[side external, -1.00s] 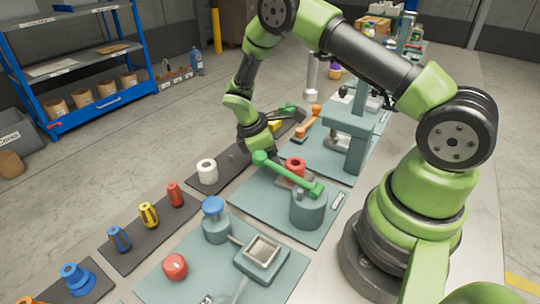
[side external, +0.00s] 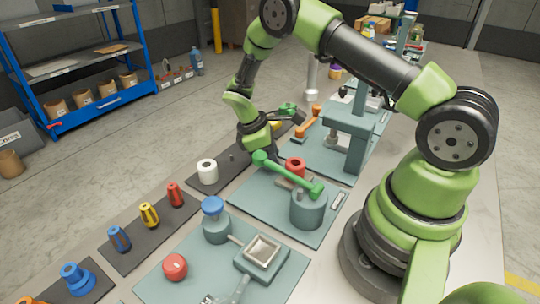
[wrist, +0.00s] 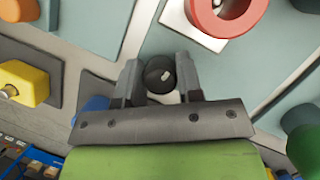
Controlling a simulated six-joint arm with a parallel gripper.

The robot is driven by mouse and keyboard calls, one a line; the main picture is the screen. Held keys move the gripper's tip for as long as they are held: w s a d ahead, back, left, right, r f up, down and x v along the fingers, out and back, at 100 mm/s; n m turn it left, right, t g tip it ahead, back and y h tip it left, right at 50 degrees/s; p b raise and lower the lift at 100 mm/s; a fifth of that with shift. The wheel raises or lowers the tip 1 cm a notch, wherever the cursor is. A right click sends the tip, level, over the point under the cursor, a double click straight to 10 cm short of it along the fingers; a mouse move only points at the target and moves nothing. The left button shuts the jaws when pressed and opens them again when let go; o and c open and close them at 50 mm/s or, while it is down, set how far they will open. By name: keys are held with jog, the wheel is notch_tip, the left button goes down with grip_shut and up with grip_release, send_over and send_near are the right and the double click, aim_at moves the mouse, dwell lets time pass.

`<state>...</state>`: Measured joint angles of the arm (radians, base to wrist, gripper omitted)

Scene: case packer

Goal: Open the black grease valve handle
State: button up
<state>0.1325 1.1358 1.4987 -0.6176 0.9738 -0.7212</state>
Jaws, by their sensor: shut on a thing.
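In the wrist view, the round black end of the grease valve handle (wrist: 153,72), with a small pale mark on it, sits between the two grey fingers of my gripper (wrist: 160,82). The fingers are shut on it from both sides. In the side view, my gripper (side external: 268,150) is low over the back edge of the middle teal plate, behind the green lever. The black handle and the fingertips are mostly hidden there. The valve body and how far the handle is turned cannot be made out.
A green lever (side external: 285,173) on a grey cylinder (side external: 307,208) lies close in front of my gripper. A red ring (side external: 296,165) is just beside it. A white roll (side external: 207,171) stands to the left. A grey press column (side external: 352,130) rises to the right.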

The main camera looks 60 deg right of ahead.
jog(key=m, duration=0.2)
jog(key=m+y, duration=0.1)
jog(key=m, duration=0.1)
jog(key=shift+m+g+y, duration=0.3)
jog(key=shift+g, duration=0.1)
jog(key=m+y, duration=0.1)
jog(key=m, duration=0.2)
jog(key=shift+m, duration=0.3)
jog(key=m+y, duration=0.2)
jog(key=m, duration=0.2)
jog(key=shift+m+t+y, duration=0.5)
jog(key=shift+m+y, duration=0.1)
jog(key=shift+m, duration=1.2)
jog(key=o, duration=0.9)
